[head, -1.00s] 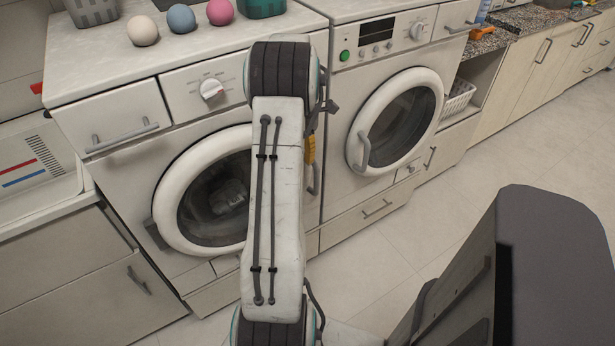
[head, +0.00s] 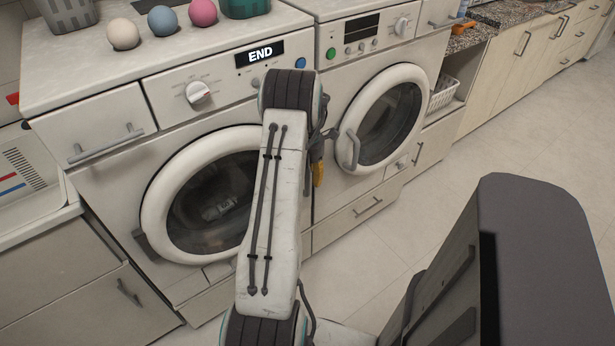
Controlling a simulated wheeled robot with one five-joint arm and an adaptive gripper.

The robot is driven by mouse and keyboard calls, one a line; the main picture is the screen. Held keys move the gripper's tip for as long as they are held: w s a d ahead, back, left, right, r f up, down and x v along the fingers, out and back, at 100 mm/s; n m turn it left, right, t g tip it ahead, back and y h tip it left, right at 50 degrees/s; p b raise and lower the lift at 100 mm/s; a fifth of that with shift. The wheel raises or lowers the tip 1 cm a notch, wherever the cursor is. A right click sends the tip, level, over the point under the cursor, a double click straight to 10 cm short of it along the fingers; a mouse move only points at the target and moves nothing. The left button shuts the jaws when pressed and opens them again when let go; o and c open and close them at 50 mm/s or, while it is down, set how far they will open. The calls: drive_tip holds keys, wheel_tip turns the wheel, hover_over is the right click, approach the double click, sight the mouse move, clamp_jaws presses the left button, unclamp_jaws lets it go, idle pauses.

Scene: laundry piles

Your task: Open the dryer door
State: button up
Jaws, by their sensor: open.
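Two white front-loading machines stand side by side; I cannot tell for sure which is the dryer. The right machine has a round white-rimmed door (head: 414,84), shut, with a grey handle (head: 350,148) on its left side. The left machine has a similar shut door (head: 160,190) with a grey handle (head: 151,246) low on its left. My gripper (head: 318,172) is mostly hidden behind my arm; a yellow part shows between the two doors, left of the right door's handle and apparently apart from it. It is open, and nothing is seen in it.
The left machine's display (head: 260,54) reads END. Balls (head: 163,20) and a grey basket (head: 66,12) sit on its top. A sink unit (head: 30,195) is at left; cabinets (head: 500,75) run right. The floor (head: 400,235) before the right machine is clear.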

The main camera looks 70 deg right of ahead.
drive_tip(key=shift+f, duration=0.25)
drive_tip(key=shift+c, duration=0.4)
clamp_jaws()
